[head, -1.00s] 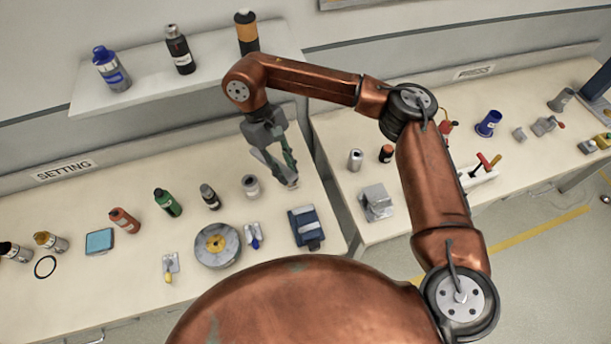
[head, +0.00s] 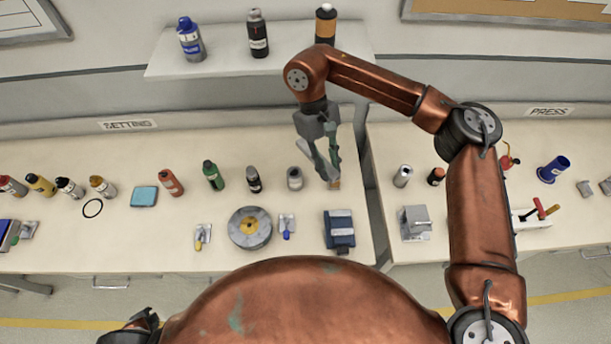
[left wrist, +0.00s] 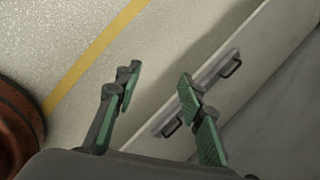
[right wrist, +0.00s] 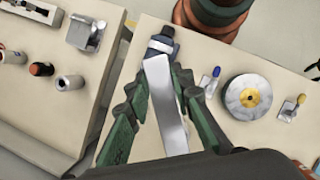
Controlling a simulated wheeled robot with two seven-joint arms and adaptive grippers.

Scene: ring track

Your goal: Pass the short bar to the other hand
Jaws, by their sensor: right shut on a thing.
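My right gripper (head: 331,178) is over the back right part of the left-hand table. It is shut on the short bar (right wrist: 166,105), a plain silver-grey bar that runs between the fingers in the right wrist view. My left gripper (left wrist: 160,95) is open and empty in the left wrist view, above the floor beside a table front. In the head view only a dark part of my left arm shows at the bottom left edge.
A grey-white can (head: 295,178) stands just left of the right gripper. A blue vise (head: 340,232) and a round grey disc fixture (head: 250,228) are nearer me. Several bottles line the table's left side. A gap (head: 372,190) separates the two tables. A shelf (head: 240,66) holds bottles.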

